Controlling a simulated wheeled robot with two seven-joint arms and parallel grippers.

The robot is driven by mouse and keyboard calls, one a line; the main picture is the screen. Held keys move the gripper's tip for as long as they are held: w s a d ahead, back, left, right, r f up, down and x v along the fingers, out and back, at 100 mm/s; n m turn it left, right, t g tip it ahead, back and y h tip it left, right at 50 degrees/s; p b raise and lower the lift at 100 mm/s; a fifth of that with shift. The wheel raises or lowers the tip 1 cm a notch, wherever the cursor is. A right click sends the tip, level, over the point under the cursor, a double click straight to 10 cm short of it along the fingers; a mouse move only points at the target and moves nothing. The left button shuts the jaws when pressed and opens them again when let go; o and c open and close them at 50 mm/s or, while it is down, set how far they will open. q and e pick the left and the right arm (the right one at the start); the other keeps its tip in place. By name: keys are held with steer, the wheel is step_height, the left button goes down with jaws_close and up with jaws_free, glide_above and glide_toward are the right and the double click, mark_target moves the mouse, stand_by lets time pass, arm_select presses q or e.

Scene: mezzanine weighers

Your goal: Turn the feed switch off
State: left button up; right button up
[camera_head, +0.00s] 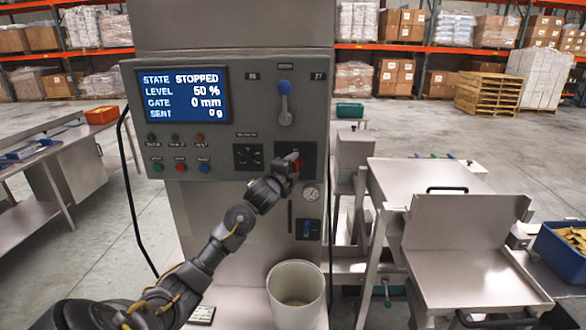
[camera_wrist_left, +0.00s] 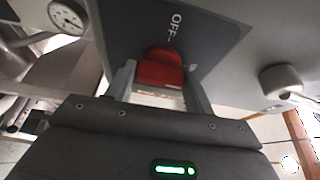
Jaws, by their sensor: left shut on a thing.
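The feed switch is a red handle (camera_head: 297,161) on a dark plate at the lower right of the grey control panel (camera_head: 228,108). In the left wrist view the red handle (camera_wrist_left: 161,68) shows close up, with the word OFF on the plate (camera_wrist_left: 175,28) beside it. My left gripper (camera_head: 287,165) reaches up to it from below left. In the wrist view its two fingers stand on either side of the handle, and the gripper (camera_wrist_left: 160,85) is shut on it. The gripper partly hides the handle in the head view. The screen (camera_head: 182,95) reads STATE STOPPED, GATE 0 mm.
A blue-knobbed lever (camera_head: 285,103) is above the switch, and a black dial plate (camera_head: 248,157) is to its left. A pale bucket (camera_head: 296,300) stands under the panel. A steel bench (camera_head: 410,182) is at the right.

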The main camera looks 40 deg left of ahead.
arm_select(q)
steer(key=shift+f+n+t+b, duration=0.35)
steer(key=shift+n+t+b, duration=0.05)
steer(key=shift+n+b, duration=0.65)
steer(key=shift+n+t+y+b, duration=0.3)
steer(key=shift+n+y+b, duration=0.1)
steer(key=shift+n+b, duration=0.45)
steer(key=n+y+b, duration=0.1)
steer(key=n, duration=0.1)
steer(key=n+t+b, duration=0.1)
steer(key=n+b, duration=0.1)
steer(key=n, duration=0.1)
steer(key=shift+w+d+f+y, duration=0.1)
steer(key=shift+y, duration=0.3)
steer(key=n+y+b, duration=0.1)
steer(key=n, duration=0.2)
steer(key=n+y+b, duration=0.1)
steer(key=n+y, duration=0.1)
steer(key=n, duration=0.1)
steer(key=shift+d, duration=0.1)
steer(key=n+g+y+b, duration=0.1)
steer(key=n, duration=0.2)
steer(key=n+g+y, duration=0.1)
steer(key=n+y, duration=0.1)
steer(key=n, duration=0.2)
steer(key=shift+w+b, duration=0.15)
steer(key=shift+b, duration=0.25)
steer(key=shift+n+y, duration=0.3)
steer(key=shift+n, duration=0.1)
steer(key=o, duration=1)
